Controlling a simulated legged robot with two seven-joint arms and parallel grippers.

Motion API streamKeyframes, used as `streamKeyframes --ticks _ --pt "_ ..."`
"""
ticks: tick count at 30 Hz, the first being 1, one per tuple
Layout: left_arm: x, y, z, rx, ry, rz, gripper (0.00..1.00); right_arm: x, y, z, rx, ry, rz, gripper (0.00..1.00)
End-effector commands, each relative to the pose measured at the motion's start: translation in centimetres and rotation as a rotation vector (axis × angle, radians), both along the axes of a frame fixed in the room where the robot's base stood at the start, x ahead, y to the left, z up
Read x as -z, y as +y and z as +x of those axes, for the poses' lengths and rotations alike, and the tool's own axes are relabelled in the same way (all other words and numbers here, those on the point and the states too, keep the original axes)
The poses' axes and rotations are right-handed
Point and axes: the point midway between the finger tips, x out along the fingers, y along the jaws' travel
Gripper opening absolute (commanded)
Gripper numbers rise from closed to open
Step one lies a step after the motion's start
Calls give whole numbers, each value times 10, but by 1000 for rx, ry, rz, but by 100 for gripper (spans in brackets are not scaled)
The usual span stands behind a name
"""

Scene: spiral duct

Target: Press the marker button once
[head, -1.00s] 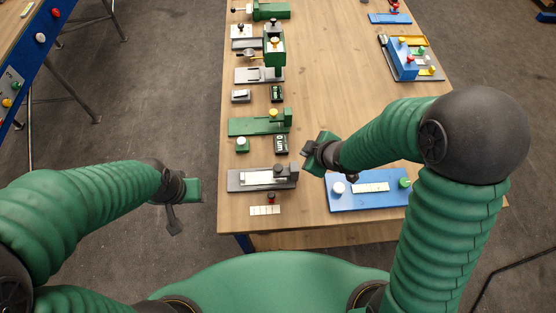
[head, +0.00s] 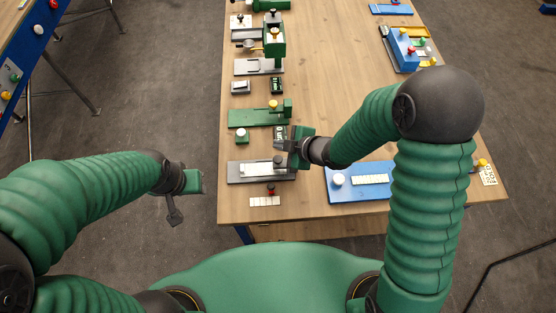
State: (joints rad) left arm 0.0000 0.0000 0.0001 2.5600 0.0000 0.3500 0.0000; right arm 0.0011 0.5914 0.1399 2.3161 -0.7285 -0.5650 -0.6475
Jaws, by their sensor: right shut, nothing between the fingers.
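The grey plate (head: 236,178) near the front left of the table bears a white strip (head: 260,170) and a dark round knob (head: 279,160) at its right end. No readable label tells which part is the marker button. My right gripper (head: 290,149) is shut and empty, close above and just right of the dark knob; whether it touches the knob cannot be told. My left gripper (head: 183,196) hangs left of the table, away from the plate; its finger opening is unclear.
A small red-and-dark piece (head: 271,189) stands by a segmented white card (head: 265,201) in front. A blue plate (head: 347,195) with a white knob lies right. Behind are a green fixture (head: 245,117) and a white button (head: 242,136). The table's middle is clear.

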Motion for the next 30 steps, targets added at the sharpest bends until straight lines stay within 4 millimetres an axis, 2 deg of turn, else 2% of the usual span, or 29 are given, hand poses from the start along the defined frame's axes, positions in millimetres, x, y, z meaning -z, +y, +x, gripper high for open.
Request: streamKeyframes --ticks 1,3,11,30 --pt "14 0 0 0 0 0 45 15 0 0 -1 1 0 0" --pt "24 0 0 0 0 0 45 26 0 0 0 1 0 0" --pt "53 0 0 0 0 0 45 59 0 0 0 0 0 0" --pt "54 0 0 0 0 0 45 60 0 0 1 0 -1 0"
